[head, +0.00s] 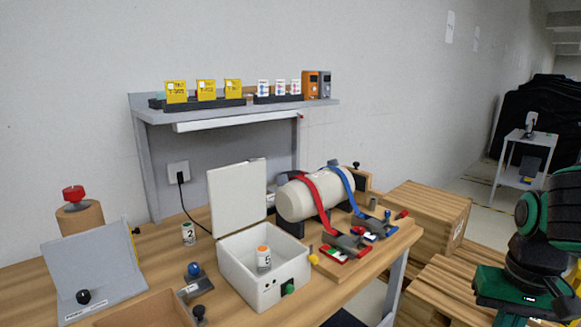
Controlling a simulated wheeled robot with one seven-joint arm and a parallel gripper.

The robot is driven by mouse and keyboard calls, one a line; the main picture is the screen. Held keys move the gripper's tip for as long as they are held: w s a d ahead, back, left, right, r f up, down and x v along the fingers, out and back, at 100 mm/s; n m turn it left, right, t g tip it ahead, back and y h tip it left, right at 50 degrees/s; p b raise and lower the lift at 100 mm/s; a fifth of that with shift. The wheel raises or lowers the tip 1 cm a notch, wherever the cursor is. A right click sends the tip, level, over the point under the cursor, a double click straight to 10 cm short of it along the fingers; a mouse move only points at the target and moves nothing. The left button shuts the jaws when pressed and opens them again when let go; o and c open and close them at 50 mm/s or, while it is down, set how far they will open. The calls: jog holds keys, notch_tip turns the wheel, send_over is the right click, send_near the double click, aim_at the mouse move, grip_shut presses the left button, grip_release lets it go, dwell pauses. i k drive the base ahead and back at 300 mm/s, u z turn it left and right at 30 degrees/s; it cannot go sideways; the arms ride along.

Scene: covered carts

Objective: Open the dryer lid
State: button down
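The dryer appears to be the white box (262,283) near the front middle of the wooden table. Its white lid (237,198) stands raised and nearly upright at the back left, so the box is open on top. A small white bottle with an orange cap (263,257) stands inside it. A green knob (288,288) is on its front right. Green and black parts of my arm show at the right edge, well apart from the box. No gripper fingers can be made out.
A white cylinder with red and blue straps (315,196) lies close right of the box. A numbered bottle (188,234) stands left of the lid. A grey sloped panel (92,268) is at the left, a shelf (235,115) behind, and wooden crates (428,210) at the right.

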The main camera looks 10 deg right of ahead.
aim_at(237, 191)
jog(key=z, duration=0.7)
jog(key=k, duration=0.7)
jog(key=u, duration=0.7)
jog(key=i, duration=1)
jog(key=z, duration=0.05)
